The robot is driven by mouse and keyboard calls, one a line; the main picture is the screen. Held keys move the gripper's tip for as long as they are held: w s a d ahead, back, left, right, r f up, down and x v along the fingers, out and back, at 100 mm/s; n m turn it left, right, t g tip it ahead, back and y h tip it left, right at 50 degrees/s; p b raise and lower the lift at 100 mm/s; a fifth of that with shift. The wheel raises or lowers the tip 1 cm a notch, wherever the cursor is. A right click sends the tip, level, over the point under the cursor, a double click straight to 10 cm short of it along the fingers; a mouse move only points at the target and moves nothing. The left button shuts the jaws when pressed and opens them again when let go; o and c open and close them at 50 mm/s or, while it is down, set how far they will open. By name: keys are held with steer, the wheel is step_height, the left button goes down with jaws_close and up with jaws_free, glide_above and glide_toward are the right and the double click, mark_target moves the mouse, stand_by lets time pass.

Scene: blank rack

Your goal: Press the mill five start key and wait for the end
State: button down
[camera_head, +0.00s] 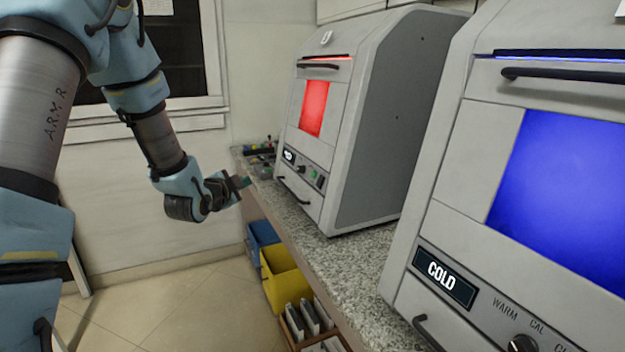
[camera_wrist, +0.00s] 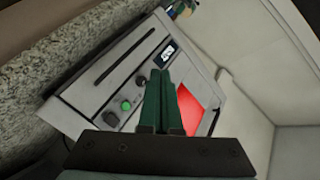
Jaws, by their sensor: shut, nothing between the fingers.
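The farther grey machine (camera_head: 375,120) has a lit red window (camera_head: 313,107) and a small dark display (camera_head: 289,155) whose text I cannot read. Its panel carries a dark knob (camera_head: 301,169) and a green key (camera_head: 320,181).
A nearer grey machine (camera_head: 460,210) shows a blue window and a COLD display (camera_head: 443,277). Both stand on a speckled counter (camera_head: 345,270). Small items (camera_head: 262,160) lie at its far end. Blue and yellow bins (camera_head: 283,278) stand below. The floor at left is clear.

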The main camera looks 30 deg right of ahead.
mark_target(314, 174)
steer(key=s+d+r+m+h, duration=0.2)
steer(key=d+m+h, duration=0.1)
steer(key=d, duration=0.3)
steer(key=shift+s+d+m+h, duration=0.15)
steer(key=shift+d+m+h, duration=0.2)
steer(key=shift+h, duration=0.25)
steer(key=shift+f, duration=0.1)
steer(key=s+d+f+b, duration=0.1)
steer(key=d+f, duration=0.1)
steer(key=d, duration=0.6)
steer(key=shift+d, duration=0.15)
steer(key=shift+r, duration=0.1)
stand_by(1.3)
steer(key=shift+d+b, duration=0.4)
steer(key=shift+b, duration=0.15)
